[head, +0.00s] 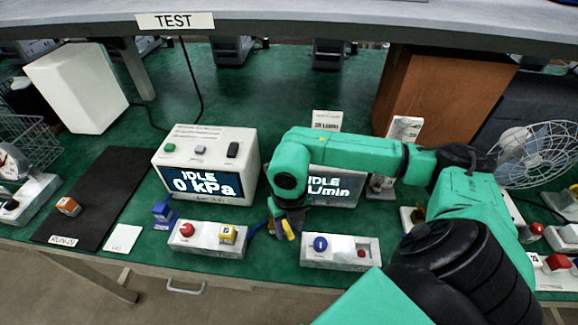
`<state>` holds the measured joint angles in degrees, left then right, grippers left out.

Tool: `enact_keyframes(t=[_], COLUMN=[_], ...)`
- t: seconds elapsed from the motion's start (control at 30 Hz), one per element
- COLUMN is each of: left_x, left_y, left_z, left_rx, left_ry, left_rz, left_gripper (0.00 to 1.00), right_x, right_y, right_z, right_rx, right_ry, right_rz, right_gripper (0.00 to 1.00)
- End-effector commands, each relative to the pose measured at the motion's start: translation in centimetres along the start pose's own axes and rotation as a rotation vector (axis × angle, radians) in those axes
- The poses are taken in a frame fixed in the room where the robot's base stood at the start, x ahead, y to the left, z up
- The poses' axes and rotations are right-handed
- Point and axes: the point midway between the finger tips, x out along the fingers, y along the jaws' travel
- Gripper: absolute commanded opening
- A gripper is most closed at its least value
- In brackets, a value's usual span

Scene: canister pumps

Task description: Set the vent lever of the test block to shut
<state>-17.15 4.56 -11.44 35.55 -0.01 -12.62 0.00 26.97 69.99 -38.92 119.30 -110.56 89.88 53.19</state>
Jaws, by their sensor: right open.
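My right gripper (284,222) is open and points down at the bench, between two pale control blocks. Small yellow and blue parts show at its fingertips; I cannot tell whether they touch it. The left block (205,247) carries a red knob (187,230) and a yellow piece (227,234). The right block (340,262) carries a blue knob (320,244) and a small red button (361,253). I cannot make out which part is the vent lever or how it is set. My left gripper is not in view.
A white display box (215,138) reading "IDLE 0 kPa" stands behind the left block. A second display (337,185) is partly hidden by my right arm. A black mat (93,200) lies at left, a fan (530,150) stands at right. The TEST sign (174,21) hangs on the shelf.

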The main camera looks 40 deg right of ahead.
Motion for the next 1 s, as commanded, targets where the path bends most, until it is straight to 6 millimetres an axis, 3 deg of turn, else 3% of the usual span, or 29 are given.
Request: enact_keyframes(t=[0.23,0.6,0.73,1.0], left_x=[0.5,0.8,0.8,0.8], left_y=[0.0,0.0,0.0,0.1], left_z=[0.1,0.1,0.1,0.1], left_rx=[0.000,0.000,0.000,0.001], left_ry=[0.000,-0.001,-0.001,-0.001], left_rz=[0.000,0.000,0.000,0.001], left_gripper=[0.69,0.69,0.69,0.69], right_x=[-3.1,-13.1,-14.4,-14.6], right_y=[0.0,0.1,0.0,0.0], right_z=[0.1,0.1,0.0,0.0], right_rx=[-0.001,-0.001,0.000,0.000], right_ry=[-0.006,-0.007,-0.004,-0.002], right_rz=[0.001,0.003,0.001,0.000], right_gripper=[0.50,0.50,0.50,0.50])
